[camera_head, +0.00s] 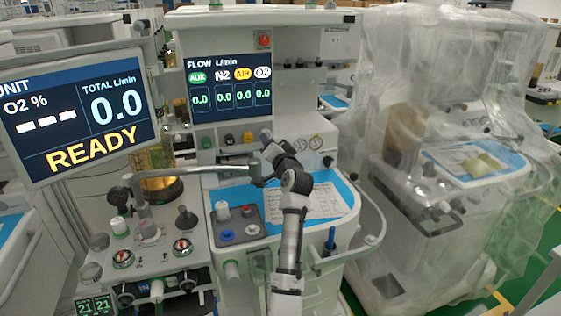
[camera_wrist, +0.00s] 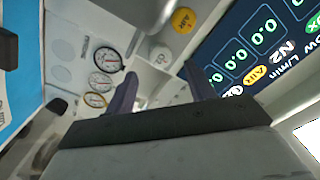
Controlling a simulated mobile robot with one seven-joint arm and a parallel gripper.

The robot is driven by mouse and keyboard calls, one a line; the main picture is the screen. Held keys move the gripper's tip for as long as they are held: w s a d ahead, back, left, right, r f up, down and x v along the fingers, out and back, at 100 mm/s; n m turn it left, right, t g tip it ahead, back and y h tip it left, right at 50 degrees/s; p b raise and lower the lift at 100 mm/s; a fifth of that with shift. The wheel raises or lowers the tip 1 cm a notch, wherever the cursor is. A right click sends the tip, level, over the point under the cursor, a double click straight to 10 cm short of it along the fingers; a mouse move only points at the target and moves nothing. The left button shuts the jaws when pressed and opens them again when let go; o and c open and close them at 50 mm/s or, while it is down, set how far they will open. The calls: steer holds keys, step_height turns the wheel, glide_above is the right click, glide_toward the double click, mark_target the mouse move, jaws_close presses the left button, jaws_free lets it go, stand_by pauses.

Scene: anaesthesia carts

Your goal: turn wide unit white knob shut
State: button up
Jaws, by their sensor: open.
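The wide unit (camera_head: 320,110) stands in the middle of the head view, with a flow display and a row of coloured knobs under it. The yellow knob (camera_head: 247,138) shows in that row. The white knob seems hidden behind my gripper (camera_head: 267,138) there. In the wrist view a pale round knob, likely the white knob (camera_wrist: 161,56), sits below the yellow knob (camera_wrist: 183,20). My gripper (camera_wrist: 160,85) is open, its two dark fingers apart and pointing at the panel just below that knob. I cannot see any contact.
Round gauges (camera_wrist: 104,60) lie left of the fingers in the wrist view. The blue worktop (camera_head: 340,190) holds a paper sheet (camera_head: 305,203). A grey boom (camera_head: 190,170) crosses in front at left. A plastic-draped cart (camera_head: 440,150) stands at right.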

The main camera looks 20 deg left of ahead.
steer(key=b+v, duration=0.2)
steer(key=v, duration=0.6)
steer(key=shift+s, duration=0.15)
steer(key=shift+d, duration=0.1)
